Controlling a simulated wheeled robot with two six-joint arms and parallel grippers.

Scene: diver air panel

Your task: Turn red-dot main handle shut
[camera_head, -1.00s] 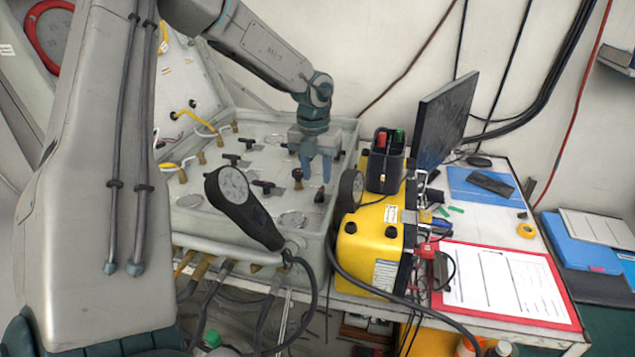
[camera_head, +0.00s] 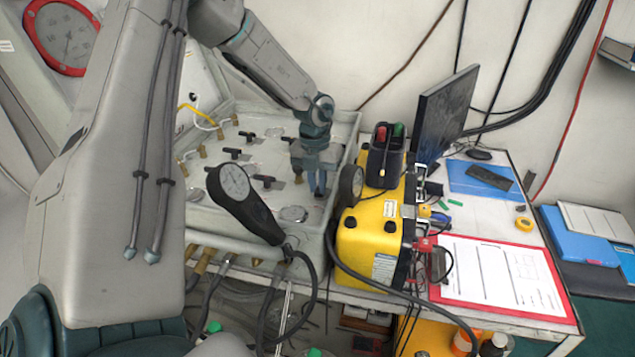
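The pale air panel (camera_head: 335,212) carries several black T-shaped handles, among them one at the centre (camera_head: 264,181) and one further left (camera_head: 235,154). A red dot is too small to make out for certain on any handle. My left gripper (camera_head: 317,192) points down at the panel's right part, its blue fingertips low over the panel face. The fingers look close together, and the handle by the tips is mostly hidden, so I cannot tell whether they touch or grip it. My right gripper is not in view.
A black round gauge (camera_head: 235,183) on a hose stands in front of the panel. A yellow box (camera_head: 370,240) sits close to the panel's right side, with a black holder (camera_head: 384,165) on top. A monitor (camera_head: 443,115) and red clipboard (camera_head: 500,278) are further right.

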